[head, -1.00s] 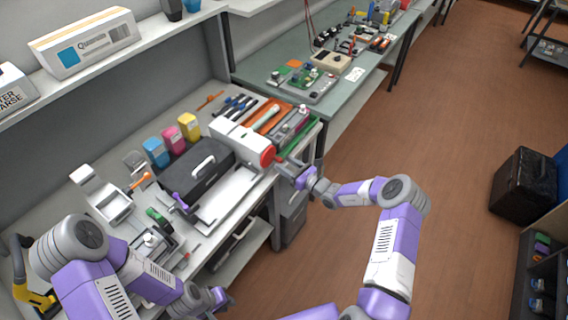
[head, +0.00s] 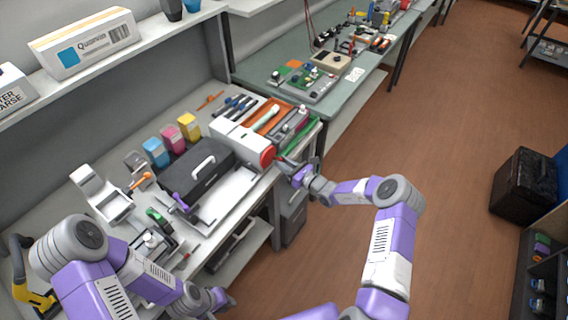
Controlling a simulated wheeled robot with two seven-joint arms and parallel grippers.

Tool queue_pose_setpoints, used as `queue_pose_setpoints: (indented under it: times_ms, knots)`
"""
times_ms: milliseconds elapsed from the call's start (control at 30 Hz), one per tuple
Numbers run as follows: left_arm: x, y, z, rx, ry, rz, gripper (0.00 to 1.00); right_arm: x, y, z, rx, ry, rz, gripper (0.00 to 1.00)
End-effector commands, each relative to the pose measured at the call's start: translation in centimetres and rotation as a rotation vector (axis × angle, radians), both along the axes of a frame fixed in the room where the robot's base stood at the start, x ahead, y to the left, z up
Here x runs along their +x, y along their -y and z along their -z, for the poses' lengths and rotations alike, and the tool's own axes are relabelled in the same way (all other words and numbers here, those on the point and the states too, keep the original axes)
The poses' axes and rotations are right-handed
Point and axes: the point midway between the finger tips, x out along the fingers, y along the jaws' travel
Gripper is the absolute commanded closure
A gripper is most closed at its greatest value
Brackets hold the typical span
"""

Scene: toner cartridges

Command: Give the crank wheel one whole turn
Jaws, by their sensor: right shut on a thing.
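The crank wheel (head: 267,157) is a red disc on the right end of a white machine (head: 237,140) on the workbench. My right gripper (head: 287,165) is at the wheel's right side, shut on the crank handle; the handle itself is mostly hidden by the fingers. My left gripper (head: 218,299) is low at the front edge of the bench, far from the wheel, and too small to tell open from shut.
A black case (head: 190,178) with a white handle stands left of the machine. Cyan (head: 156,152), magenta (head: 172,138) and yellow (head: 189,126) containers stand behind it. The floor (head: 370,140) to the right is open.

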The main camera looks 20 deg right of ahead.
Motion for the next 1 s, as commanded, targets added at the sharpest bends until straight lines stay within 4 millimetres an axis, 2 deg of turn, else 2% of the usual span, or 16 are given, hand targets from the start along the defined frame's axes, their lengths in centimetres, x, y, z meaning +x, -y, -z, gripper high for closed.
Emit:
queue_pose_setpoints:
  times_ms: [367,1000]
  knots:
    - [0.0,0.0,-0.2,0.000,0.000,0.000,0.77,-0.3,-0.3,0.4,0.140,-0.109,0.000,1.00]
    - [0.0,0.0,-1.0,0.000,0.000,0.000,0.77,-1.4,-1.8,1.0,0.613,-0.478,0.001,1.00]
